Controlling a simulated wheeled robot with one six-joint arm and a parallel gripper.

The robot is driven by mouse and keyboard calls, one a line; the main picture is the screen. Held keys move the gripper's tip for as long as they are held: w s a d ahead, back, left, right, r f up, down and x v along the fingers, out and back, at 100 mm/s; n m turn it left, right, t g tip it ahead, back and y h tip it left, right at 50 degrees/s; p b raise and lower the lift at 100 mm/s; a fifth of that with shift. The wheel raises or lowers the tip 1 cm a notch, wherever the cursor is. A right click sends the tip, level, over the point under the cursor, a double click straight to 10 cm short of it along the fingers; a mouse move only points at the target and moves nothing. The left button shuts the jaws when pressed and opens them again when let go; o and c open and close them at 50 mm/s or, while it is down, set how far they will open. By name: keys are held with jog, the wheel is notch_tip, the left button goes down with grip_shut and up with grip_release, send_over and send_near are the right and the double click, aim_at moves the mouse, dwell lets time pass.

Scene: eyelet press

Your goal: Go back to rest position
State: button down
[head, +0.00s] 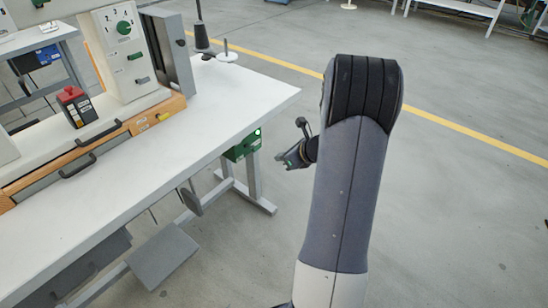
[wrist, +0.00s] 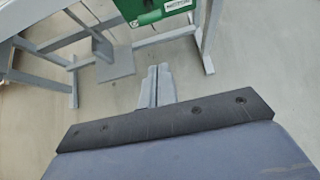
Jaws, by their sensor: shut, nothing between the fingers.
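My gripper (wrist: 158,76) is shut and empty, its two grey fingers together in the middle of the wrist view. It is over open floor, apart from the table. In the head view my arm rises at the right, and the end of my arm (head: 294,155) shows partly behind it, off the right end of the white table (head: 222,105). The eyelet press (head: 122,50) stands on the table at the upper left, with a dial numbered on its face.
A grey pedal plate (head: 163,258) is below. Floor at right is clear.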

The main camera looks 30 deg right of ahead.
jog(key=shift+s+d+r, duration=0.1)
jog(key=shift+s+r, duration=0.2)
jog(key=shift+s, duration=0.05)
dwell(0.4)
jog(key=w+a+f+t+y+b, duration=0.1)
jog(key=w+a+f+t+b, duration=0.15)
jog(key=w+f+b, duration=0.5)
jog(key=w+a+f+t+y+b, duration=0.1)
jog(key=w+f+t+b, duration=0.3)
jog(key=b, duration=0.6)
jog(key=p+v, duration=0.2)
jog(key=v, duration=0.6)
jog(key=shift+s+a+f+g, duration=0.15)
jog(key=shift+f+g, duration=0.2)
jog(key=shift+f, duration=0.1)
